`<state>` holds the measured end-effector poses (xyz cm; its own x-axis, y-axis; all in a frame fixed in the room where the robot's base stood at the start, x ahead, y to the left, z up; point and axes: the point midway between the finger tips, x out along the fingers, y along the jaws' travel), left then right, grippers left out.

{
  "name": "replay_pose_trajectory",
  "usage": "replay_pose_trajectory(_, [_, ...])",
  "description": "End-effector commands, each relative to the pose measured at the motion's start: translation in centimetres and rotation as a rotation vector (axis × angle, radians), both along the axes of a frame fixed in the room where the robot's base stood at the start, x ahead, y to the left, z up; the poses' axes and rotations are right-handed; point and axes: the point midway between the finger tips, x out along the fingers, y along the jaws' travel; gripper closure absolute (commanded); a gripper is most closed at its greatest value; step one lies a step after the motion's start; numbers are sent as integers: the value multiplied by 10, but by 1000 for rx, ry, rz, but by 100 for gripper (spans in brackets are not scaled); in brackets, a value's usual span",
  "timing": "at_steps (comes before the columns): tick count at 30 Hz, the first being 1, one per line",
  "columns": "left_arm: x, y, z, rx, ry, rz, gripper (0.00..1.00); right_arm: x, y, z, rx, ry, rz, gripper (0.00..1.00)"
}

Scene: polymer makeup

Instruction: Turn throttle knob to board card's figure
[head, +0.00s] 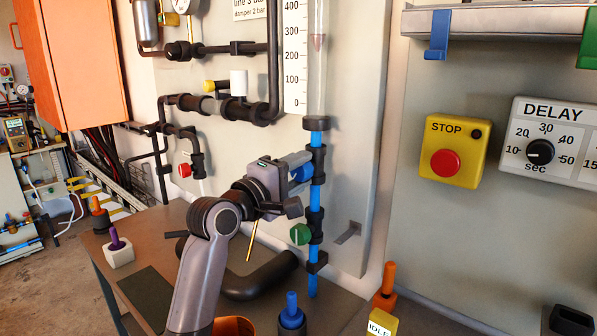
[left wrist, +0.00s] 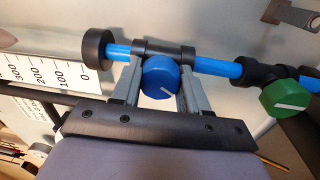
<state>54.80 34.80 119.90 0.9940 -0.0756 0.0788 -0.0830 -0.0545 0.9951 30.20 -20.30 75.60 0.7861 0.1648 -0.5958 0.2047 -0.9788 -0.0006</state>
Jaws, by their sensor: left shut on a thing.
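My left gripper (head: 295,170) is at the blue pipe below the flow tube. Its two fingers are on either side of a blue knob (left wrist: 161,77) with a white pointer line, shut on it. In the head view the knob (head: 302,173) is partly hidden by the gripper. A green knob (head: 300,234) with a white line sits lower on the same pipe. The clear flow tube (head: 318,80) has a reddish float (head: 318,42) roughly between 200 and 300 on the white scale (head: 294,60). A card (head: 249,8) reading "bar" and "damper 2 bar" is cut off at the top. My right gripper is not in view.
A yellow STOP box (head: 454,150) and a DELAY dial (head: 540,151) are on the right panel. Black pipes (head: 195,103) run left of the tube. Orange (head: 388,278) and blue (head: 292,312) pegs and a yellow IDLE block (head: 382,323) stand low in front.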

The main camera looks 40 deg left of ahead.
Motion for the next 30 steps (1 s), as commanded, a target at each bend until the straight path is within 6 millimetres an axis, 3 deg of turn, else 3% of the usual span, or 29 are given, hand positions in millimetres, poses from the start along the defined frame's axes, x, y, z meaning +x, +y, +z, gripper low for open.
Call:
replay_pose_trajectory(13, [0,1,3,-11,-6,3,86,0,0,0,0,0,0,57])
replay_pose_trajectory(14, [0,1,3,-10,-7,3,53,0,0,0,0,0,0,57])
replay_pose_trajectory(16, [0,1,3,-10,-7,3,32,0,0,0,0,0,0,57])
replay_pose_trajectory(25, [-1,1,1,-9,-2,1,32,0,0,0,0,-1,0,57])
replay_pose_trajectory(30, [-14,2,-1,-9,-4,3,32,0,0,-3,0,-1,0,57])
